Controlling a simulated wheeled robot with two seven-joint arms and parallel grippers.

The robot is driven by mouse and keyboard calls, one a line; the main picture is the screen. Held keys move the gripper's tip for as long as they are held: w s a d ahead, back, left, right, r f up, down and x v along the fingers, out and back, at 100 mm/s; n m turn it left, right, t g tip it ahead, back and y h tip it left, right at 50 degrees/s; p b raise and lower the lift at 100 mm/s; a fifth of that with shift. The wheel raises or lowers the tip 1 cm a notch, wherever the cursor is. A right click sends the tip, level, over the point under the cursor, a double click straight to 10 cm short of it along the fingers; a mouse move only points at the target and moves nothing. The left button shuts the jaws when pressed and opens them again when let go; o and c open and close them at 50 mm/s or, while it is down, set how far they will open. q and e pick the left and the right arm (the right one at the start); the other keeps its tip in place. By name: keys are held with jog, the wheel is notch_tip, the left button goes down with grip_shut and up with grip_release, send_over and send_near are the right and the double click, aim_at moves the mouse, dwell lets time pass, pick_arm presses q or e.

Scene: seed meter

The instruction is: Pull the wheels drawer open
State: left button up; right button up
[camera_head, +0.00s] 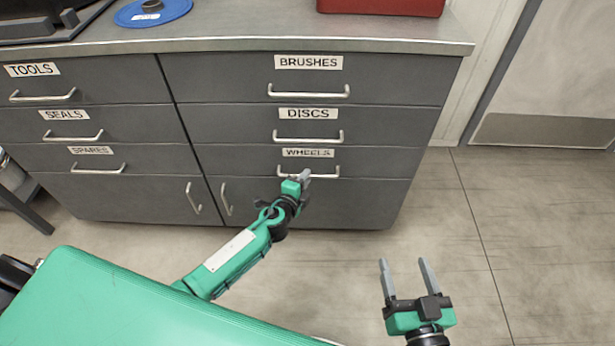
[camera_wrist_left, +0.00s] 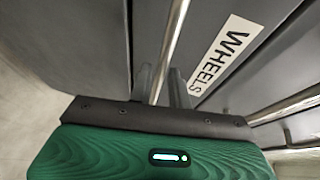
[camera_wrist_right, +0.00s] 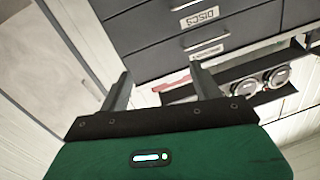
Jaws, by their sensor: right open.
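The wheels drawer (camera_head: 370,161) is the lowest labelled drawer in the right column of the grey cabinet, and looks flush in the head view. Its pale bar handle (camera_head: 332,172) sits under the WHEELS label (camera_head: 308,153). My left gripper (camera_head: 300,178) is at this handle. In the left wrist view the handle bar (camera_wrist_left: 175,32) runs between the fingers of the left gripper (camera_wrist_left: 161,88), which are close together on it. The left gripper hides part of the bar in the head view. My right gripper (camera_head: 406,265) is open and empty, in front of the cabinet to the right.
The discs drawer (camera_head: 375,124) and brushes drawer (camera_head: 390,78) above are shut. Cupboard doors are below. A blue disc (camera_head: 150,10) and a red box (camera_head: 380,5) are on the countertop (camera_head: 240,43). Floor (camera_head: 520,220) to the right is clear.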

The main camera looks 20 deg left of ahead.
pick_arm(q)
jog(key=shift+x, duration=1.1)
pick_arm(e)
jog(key=shift+w+d+r+t, duration=0.2)
jog(key=shift+r+t, duration=0.1)
jog(key=shift+r, duration=0.2)
jog(key=shift+w+d+r+t, duration=0.1)
jog(key=shift+w+r+t, duration=0.15)
jog(key=shift+r, duration=0.25)
jog(key=shift+s, duration=0.1)
pick_arm(q)
grip_shut()
jog(key=shift+s+f, duration=0.1)
